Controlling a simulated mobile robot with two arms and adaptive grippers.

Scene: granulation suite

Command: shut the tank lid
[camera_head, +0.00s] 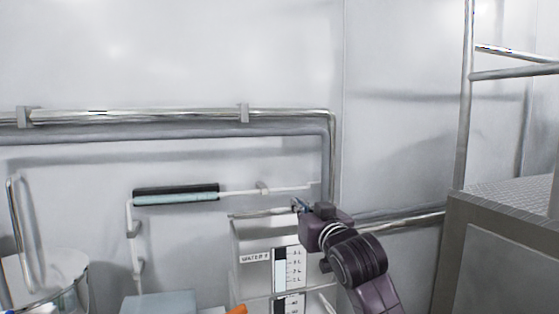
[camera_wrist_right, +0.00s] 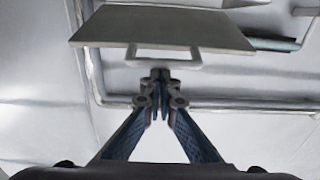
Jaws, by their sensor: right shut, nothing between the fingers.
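The white tank (camera_head: 252,255) stands at lower center in the head view, with a "WATER" label and a level scale on its front. Its lid (camera_head: 262,212) shows there as a thin pale edge at the tank top; I cannot tell its exact angle. In the right wrist view the lid (camera_wrist_right: 160,28) is a flat pale plate with a loop handle (camera_wrist_right: 165,65) on its near edge. My right gripper (camera_head: 300,205) is at the tank's upper right corner, shut and empty. Its fingertips (camera_wrist_right: 157,80) appear close to the handle; contact is unclear. My left gripper is out of view.
Pipes (camera_head: 180,115) run along the back wall, with a dark and teal sleeve (camera_head: 176,194) on a lower one. A pale blue box (camera_head: 160,303) is left of the tank. A platform with railing (camera_head: 505,200) stands right.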

